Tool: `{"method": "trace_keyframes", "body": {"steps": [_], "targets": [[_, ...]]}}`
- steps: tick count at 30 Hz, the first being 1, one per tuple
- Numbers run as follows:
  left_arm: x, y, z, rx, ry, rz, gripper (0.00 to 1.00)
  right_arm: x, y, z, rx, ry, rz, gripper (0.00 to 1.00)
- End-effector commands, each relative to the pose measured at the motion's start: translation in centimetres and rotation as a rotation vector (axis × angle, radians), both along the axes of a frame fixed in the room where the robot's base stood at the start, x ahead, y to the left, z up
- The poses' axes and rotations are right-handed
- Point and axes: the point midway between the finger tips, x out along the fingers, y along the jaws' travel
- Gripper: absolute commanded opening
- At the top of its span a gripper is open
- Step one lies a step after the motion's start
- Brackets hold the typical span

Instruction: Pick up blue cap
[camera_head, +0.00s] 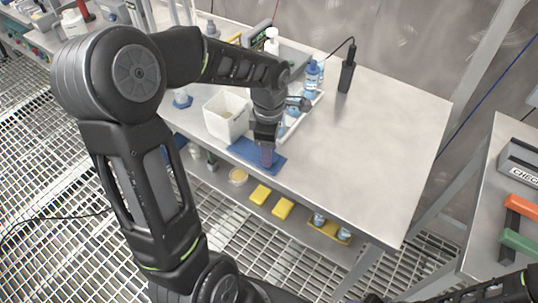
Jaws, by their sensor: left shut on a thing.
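My left gripper (266,156) reaches down over the blue mat (272,163) at the front edge of the steel table. It is shut on a small bluish-purple thing, mostly hidden by the fingers, which I take for the blue cap. It is low over the mat; I cannot tell whether the held thing touches it. Bottles with blue parts (312,74) stand in the white tray behind my left gripper. My right gripper is not in view.
A white square bin (226,116) stands just left of my left gripper. A black handheld device (347,70) stands at the back. The right part of the tabletop (385,140) is clear. Yellow trays (283,208) sit on the lower shelf.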

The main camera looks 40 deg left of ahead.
Motion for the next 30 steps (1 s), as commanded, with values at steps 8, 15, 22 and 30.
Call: {"method": "trace_keyframes", "body": {"steps": [8,15,22,30], "targets": [[0.0,0.0,0.0,0.000,0.000,0.000,0.09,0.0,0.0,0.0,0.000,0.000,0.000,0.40],[0.0,0.0,0.0,0.000,0.000,0.000,0.03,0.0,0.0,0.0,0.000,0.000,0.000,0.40],[0.1,0.0,1.2,0.001,-0.003,0.000,0.03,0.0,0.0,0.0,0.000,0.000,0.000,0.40],[0.1,0.0,6.0,0.000,-0.005,0.000,0.03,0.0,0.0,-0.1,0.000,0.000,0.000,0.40]]}}
